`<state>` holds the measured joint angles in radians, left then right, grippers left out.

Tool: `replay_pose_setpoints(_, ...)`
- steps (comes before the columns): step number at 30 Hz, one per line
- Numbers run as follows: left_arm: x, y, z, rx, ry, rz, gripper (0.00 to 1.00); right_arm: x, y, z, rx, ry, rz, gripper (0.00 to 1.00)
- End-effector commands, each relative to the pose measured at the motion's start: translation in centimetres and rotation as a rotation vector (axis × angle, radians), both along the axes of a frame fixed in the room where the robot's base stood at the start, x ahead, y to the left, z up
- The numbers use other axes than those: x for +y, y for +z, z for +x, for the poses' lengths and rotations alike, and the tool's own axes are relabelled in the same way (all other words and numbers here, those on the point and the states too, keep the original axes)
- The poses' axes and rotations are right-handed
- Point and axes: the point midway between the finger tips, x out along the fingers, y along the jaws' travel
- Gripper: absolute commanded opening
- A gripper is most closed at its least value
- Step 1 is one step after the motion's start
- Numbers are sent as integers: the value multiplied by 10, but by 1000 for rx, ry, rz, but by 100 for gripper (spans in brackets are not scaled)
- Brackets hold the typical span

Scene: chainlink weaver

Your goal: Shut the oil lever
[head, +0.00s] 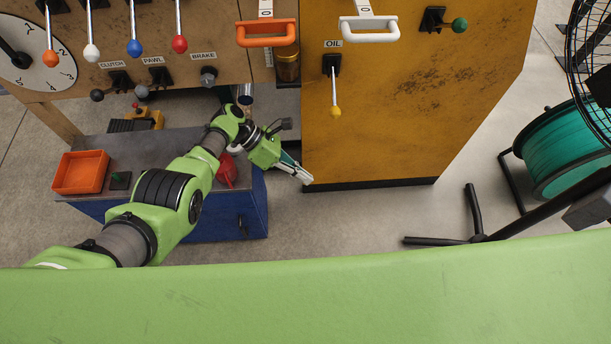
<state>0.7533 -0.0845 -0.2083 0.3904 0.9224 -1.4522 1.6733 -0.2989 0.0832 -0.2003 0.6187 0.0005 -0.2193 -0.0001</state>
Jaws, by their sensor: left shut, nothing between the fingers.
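The oil lever (334,92) is on the front of the yellow machine cabinet, under a label reading OIL. It has a black base, a thin metal rod and a yellow knob (335,111), and the rod hangs downward in the picture. My left gripper (306,178) is at the cabinet's lower left edge, below and to the left of the lever and apart from it. Its fingers are together and hold nothing. My right gripper is not in the head view.
A blue cabinet (215,221) with an orange tray (82,172) and a red object (226,170) stands under my left arm. A fan (592,60) and a teal reel (565,150) stand at right.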

Motion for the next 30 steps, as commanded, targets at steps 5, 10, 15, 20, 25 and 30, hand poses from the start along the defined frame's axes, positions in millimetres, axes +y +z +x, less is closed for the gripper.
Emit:
replay_pose_setpoints(5,20,17,8,-6,2,2,0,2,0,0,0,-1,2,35)
replay_pose_setpoints(10,47,43,21,-5,3,1,0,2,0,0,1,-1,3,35)
replay_pose_setpoints(15,67,62,28,-3,2,2,0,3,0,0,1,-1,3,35)
replay_pose_setpoints(20,76,71,32,-1,1,1,0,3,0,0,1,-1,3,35)
replay_pose_setpoints(25,78,73,32,-1,0,1,0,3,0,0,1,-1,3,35)
replay_pose_setpoints(30,82,63,26,-45,-33,10,0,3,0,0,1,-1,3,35)
